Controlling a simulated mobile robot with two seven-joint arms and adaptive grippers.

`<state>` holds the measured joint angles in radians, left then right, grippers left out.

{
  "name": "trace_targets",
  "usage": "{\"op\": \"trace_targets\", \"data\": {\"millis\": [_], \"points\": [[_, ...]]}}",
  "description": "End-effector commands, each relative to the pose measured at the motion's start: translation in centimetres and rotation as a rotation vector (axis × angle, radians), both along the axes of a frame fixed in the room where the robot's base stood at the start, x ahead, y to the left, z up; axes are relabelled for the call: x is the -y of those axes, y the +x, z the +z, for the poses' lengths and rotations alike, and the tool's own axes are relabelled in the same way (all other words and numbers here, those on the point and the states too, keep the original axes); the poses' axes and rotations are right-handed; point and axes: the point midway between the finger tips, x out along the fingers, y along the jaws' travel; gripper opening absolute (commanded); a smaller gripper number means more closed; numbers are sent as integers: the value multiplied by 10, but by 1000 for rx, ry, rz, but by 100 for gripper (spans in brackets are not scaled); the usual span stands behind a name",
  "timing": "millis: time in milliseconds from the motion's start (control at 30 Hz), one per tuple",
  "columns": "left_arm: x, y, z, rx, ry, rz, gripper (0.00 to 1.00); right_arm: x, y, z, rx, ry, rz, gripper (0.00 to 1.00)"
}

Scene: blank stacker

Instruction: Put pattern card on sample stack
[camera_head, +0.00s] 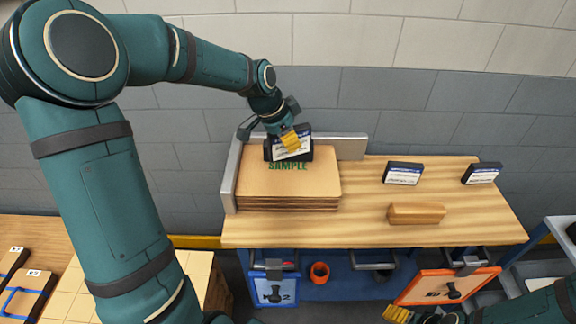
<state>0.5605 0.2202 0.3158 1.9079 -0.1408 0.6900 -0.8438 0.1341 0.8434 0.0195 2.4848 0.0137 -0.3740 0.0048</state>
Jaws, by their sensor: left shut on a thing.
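The sample stack (290,187) is a pile of tan boards with green "SAMPLE" lettering near its back edge. My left gripper (290,141) is over the back of the stack, with yellow fingertips shut on a dark card with a white label (302,146). The card is tilted and sits just behind the lettering. I cannot tell whether it touches the stack or the dark piece around it. My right gripper (398,314) is at the bottom edge, below the table and near an orange-framed board. Its jaw opening is not clear.
A grey metal corner guard (233,172) stands along the stack's left and back. Two similar dark labelled cards (403,173) (482,173) and a wooden block (416,213) are on the table at right. A blue board (273,290) and the orange board (440,287) hang below the front.

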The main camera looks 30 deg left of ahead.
Motion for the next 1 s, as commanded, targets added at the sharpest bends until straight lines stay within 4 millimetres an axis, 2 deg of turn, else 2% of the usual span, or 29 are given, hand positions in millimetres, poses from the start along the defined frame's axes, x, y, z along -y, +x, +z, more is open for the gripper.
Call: {"op": "trace_targets", "data": {"millis": [67,300,567,733,833,1000], "points": [[-3,0,-5,-2,-2,-9,0,0,0,0,1,0,0,72],[-3,-1,-48,-4,-1,-13,0,0,0,-5,0,-1,0,72],[-3,0,-68,-3,1,-12,0,0,0,-7,0,-1,0,72],[-3,-1,-91,-4,-1,-12,0,0,0,-9,0,-2,0,72],[-3,0,-99,-2,1,-12,0,0,0,-10,0,-2,0,72],[-3,0,-98,0,1,-13,0,-1,0,-9,0,-2,0,72]]}}
